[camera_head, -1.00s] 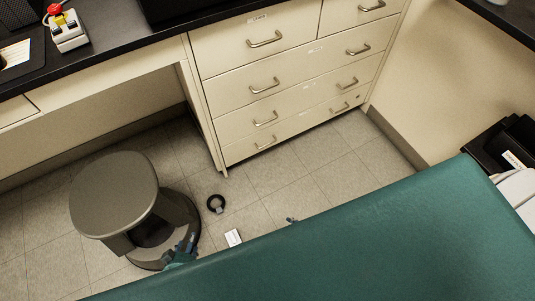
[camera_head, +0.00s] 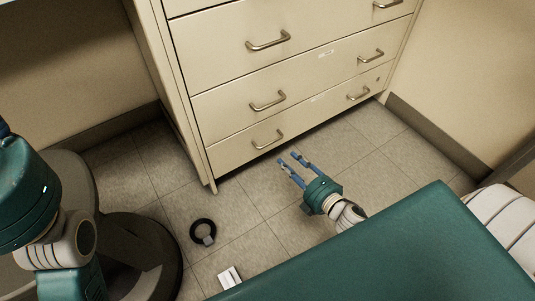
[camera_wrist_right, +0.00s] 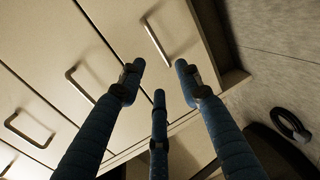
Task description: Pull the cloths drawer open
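The cream drawer cabinet (camera_head: 225,65) fills the upper middle of the head view, with its visible drawers closed. Its metal bar handles include a middle-left one (camera_head: 268,40), a lower one (camera_head: 267,101) and a bottom one (camera_head: 267,140). I cannot read the labels, so I cannot tell which is the cloths drawer. My right gripper (camera_head: 289,159) is open and empty, in front of the bottom drawer and apart from the handles. In the right wrist view its fingers (camera_wrist_right: 159,78) are spread before the drawer fronts, near a handle (camera_wrist_right: 157,42). My left gripper is out of view.
A dark round stool (camera_head: 140,255) stands at the lower left, partly behind my left arm. A black ring (camera_head: 203,232) and a small white box (camera_head: 230,277) lie on the tiled floor. A wall (camera_head: 460,80) bounds the right side.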

